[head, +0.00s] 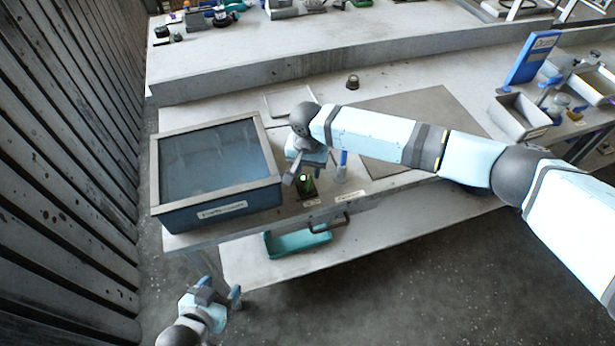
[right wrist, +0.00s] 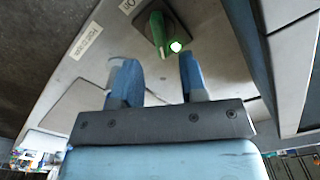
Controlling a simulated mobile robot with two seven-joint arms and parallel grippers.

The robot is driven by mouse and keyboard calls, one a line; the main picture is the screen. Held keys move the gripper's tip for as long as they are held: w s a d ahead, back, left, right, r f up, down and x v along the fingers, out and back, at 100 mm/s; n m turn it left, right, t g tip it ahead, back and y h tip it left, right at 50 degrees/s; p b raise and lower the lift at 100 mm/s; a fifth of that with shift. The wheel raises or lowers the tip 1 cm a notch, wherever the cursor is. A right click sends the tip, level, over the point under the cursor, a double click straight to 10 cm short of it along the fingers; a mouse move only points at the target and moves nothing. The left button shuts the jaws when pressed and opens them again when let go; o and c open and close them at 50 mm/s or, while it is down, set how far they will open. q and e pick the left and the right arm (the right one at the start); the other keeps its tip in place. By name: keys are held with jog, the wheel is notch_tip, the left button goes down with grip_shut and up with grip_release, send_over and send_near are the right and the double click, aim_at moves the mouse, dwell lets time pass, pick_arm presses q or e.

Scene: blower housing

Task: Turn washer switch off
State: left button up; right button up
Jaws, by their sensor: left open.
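The washer (head: 215,208) is a blue tank with a grey frame and a dark glassy top, at the left end of the bench. Its switch (head: 306,186) is a green knob with a lit spot on a dark plate, to the right of the tank. In the right wrist view the switch (right wrist: 157,30) lies just beyond the fingertips, apart from them. A label by it reads "On". My right gripper (right wrist: 158,72) is open and empty, above the bench beside the switch. My left gripper (head: 216,294) is open and empty, low in front of the bench.
A teal tray (head: 290,243) sits on the lower shelf below the switch. A dark handle (head: 330,224) sticks out from the bench front. A grey mat (head: 425,112), a small dark cup (head: 352,82) and grey bins (head: 520,116) are further right. A slatted wall (head: 75,150) stands at left.

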aim_at(308, 180)
notch_tip(308, 180, down, 5)
jog(key=shift+r, duration=0.1)
dwell(0.3)
grip_shut()
